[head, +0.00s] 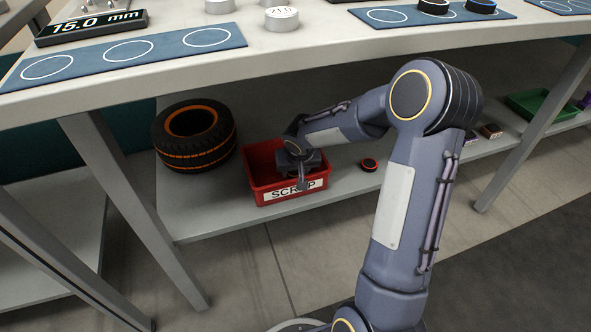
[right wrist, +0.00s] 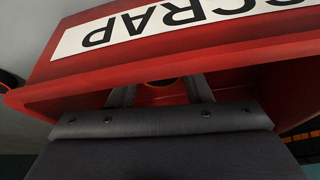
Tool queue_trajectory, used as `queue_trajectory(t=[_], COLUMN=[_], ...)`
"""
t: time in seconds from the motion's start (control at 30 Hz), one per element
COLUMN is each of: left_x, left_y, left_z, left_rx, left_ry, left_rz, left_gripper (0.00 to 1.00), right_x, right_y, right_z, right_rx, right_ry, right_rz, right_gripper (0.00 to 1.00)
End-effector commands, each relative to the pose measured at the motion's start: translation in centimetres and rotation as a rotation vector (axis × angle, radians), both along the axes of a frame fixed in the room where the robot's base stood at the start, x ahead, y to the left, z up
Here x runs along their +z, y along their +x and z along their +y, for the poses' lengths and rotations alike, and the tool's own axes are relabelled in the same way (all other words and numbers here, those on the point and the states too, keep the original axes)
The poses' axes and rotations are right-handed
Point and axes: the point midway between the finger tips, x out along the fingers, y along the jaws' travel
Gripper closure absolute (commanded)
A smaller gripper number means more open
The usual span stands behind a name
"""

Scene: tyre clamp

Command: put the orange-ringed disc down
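My right gripper (head: 303,184) reaches down into the red bin (head: 262,172) labelled SCRAP, which stands on the lower shelf. In the right wrist view its two fingers (right wrist: 162,92) stand apart inside the bin, just behind the labelled wall (right wrist: 185,50). Between and beyond the fingers a small part of a dark disc with an orange edge (right wrist: 163,82) shows, low in the bin. Red shows between it and the fingers, so it looks apart from them; most of it is hidden by the bin wall. My left gripper is in neither view.
A tyre with orange stripes (head: 193,139) lies left of the bin. A black disc with a red ring (head: 369,164) lies on the shelf to its right. A green tray (head: 535,104) is farther right. The bench top (head: 330,30) overhangs the shelf.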

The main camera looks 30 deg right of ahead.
Motion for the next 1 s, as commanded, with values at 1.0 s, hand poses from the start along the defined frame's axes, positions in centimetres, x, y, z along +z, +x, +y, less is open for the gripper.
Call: queue_trajectory(t=[1.0], left_x=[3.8], left_y=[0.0], left_z=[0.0], left_rx=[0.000], left_ry=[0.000], left_rz=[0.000], left_gripper=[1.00], right_x=[7.4], right_y=[-2.7], right_z=[1.1], right_rx=[0.001], right_ry=[0.000], right_rz=[0.000], right_gripper=[0.34])
